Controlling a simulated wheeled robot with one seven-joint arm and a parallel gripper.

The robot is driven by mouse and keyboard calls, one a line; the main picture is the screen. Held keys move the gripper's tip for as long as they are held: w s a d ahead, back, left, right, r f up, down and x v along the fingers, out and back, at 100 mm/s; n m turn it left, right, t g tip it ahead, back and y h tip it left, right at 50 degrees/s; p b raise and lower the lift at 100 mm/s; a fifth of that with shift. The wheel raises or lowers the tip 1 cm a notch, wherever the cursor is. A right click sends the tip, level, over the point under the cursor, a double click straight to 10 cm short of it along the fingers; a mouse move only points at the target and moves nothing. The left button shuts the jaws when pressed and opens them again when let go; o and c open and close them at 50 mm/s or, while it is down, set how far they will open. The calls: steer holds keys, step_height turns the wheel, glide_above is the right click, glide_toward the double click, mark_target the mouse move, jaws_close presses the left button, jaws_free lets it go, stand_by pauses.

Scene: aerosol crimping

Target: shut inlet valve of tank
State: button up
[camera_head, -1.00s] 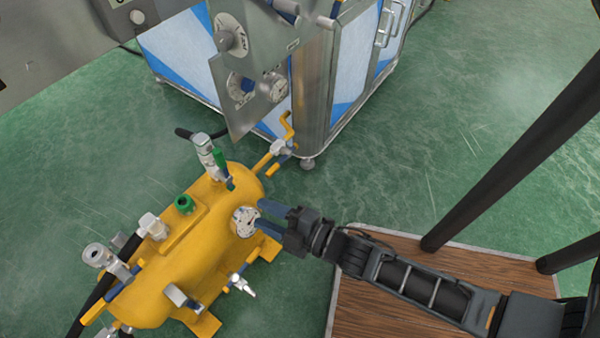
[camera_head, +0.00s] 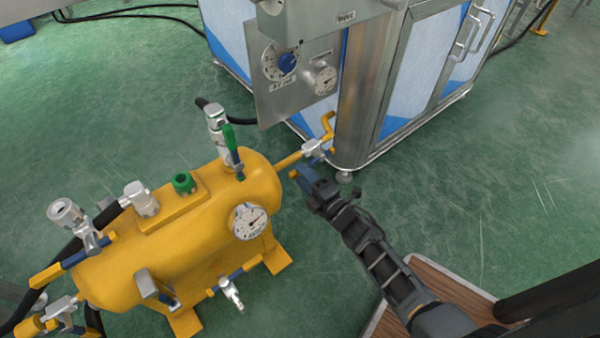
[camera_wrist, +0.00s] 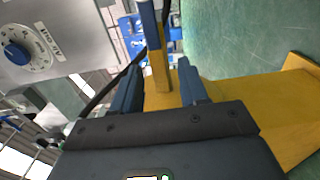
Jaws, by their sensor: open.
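The yellow tank (camera_head: 190,225) lies on its side at left in the camera_head view, with several small valves on it. A green lever (camera_head: 230,138) with a blue lower end hangs from a silver fitting (camera_head: 216,116) on its top. At its right end a yellow pipe (camera_head: 289,160) leads to a silver valve (camera_head: 313,148) with yellow and blue parts. Which valve is the inlet cannot be told. My gripper (camera_head: 299,174) is open, close to this right-end valve. In the camera_wrist view a blue and yellow bar (camera_wrist: 151,30) stands beyond my gripper (camera_wrist: 157,80), between its fingers.
A steel cabinet (camera_head: 365,90) with a dial panel (camera_head: 290,78) stands just behind the right-end valve; the panel also shows in the camera_wrist view (camera_wrist: 60,25). A round gauge (camera_head: 249,221) sits on the tank's front. Green floor (camera_head: 480,190) is free at right.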

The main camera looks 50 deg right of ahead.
steer(key=shift+x, duration=1.4)
steer(key=shift+c, duration=0.2)
steer(key=shift+a, duration=0.1)
jaws_close()
